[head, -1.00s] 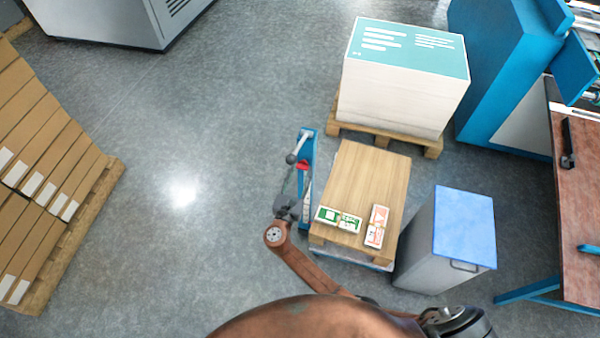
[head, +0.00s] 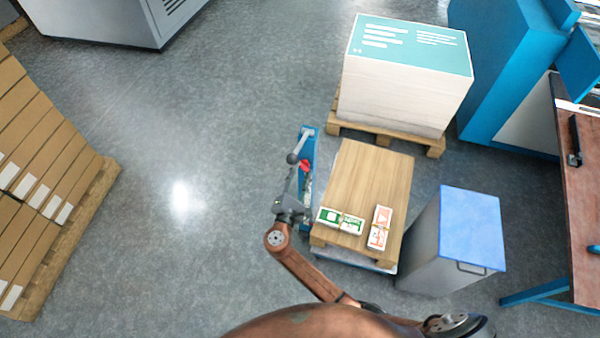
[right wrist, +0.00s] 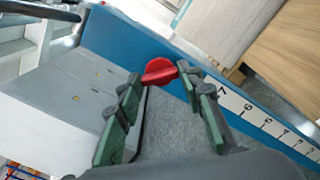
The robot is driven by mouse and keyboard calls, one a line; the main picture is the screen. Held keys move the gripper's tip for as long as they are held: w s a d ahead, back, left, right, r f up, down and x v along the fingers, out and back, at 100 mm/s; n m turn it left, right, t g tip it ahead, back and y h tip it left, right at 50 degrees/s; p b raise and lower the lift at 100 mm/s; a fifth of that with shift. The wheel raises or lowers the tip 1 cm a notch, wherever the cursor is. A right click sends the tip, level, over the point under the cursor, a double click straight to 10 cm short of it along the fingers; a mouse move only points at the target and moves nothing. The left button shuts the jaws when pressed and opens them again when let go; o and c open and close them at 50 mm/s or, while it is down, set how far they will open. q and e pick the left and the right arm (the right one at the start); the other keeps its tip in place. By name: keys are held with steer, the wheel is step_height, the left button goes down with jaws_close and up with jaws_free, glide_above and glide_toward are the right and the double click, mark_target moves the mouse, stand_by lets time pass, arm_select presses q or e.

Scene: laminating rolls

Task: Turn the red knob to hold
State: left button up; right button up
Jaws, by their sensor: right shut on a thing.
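The red knob (right wrist: 158,72) sits on the blue frame of a lift beside the pallet; it also shows small in the head view (head: 305,167). My right gripper (right wrist: 160,78) reaches up to it, with one green-padded finger on each side of the knob, and is shut on it. In the head view my right gripper (head: 299,190) is at the left side of the blue frame (head: 310,145), just below the knob. I cannot read a hold mark beside the knob. My left gripper is out of view.
A white number strip (right wrist: 262,121) runs along the blue frame. A wooden board (head: 375,170) with green and red cards stands right of it. A paper stack (head: 390,95), blue-topped bin (head: 468,230) and boxes on a pallet (head: 45,180) surround clear floor.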

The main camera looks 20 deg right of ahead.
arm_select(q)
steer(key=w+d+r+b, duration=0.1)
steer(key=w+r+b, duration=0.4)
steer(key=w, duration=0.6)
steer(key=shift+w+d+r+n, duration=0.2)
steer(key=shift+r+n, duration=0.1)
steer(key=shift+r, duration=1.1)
arm_select(e)
steer(key=shift+a+m, duration=0.1)
steer(key=shift+m, duration=4.6)
steer(key=o, duration=1.2)
steer(key=shift+c, duration=0.2)
steer(key=v, duration=0.7)
steer(key=shift+s+a, duration=0.1)
steer(key=shift+s, duration=0.05)
